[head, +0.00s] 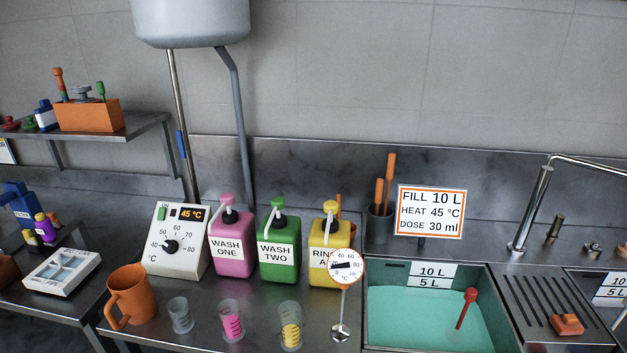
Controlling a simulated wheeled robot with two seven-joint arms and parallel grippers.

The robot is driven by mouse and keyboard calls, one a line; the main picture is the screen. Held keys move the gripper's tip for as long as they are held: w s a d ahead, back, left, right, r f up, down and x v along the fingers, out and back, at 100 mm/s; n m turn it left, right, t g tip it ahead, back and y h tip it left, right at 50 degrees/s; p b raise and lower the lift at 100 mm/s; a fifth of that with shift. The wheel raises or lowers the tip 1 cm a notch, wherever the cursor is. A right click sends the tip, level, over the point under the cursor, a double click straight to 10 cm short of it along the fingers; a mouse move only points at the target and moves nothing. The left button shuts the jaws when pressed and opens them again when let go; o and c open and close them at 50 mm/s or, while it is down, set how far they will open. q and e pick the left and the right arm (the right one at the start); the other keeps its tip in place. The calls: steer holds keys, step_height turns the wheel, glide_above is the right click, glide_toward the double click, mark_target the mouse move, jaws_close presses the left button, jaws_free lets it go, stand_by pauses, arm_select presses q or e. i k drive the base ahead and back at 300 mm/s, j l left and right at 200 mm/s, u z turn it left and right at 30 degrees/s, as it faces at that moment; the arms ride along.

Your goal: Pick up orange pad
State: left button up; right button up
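The orange pad (567,324) appears to be the small orange block lying on the ribbed drainboard (530,295) at the right, beside the sink. It looks like a flat block with a slightly raised top. Neither of my grippers shows in the head view, so nothing is seen touching the pad.
Left of the pad is a sink (478,275) of green liquid with a red-handled tool (467,308) in it. A tap (530,215) rises behind. Wash bottles (280,250), cups (180,316), an orange jug (130,295) and a dial thermometer (345,266) crowd the counter's left.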

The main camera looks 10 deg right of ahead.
mark_target(567, 324)
steer(key=z, duration=1.95)
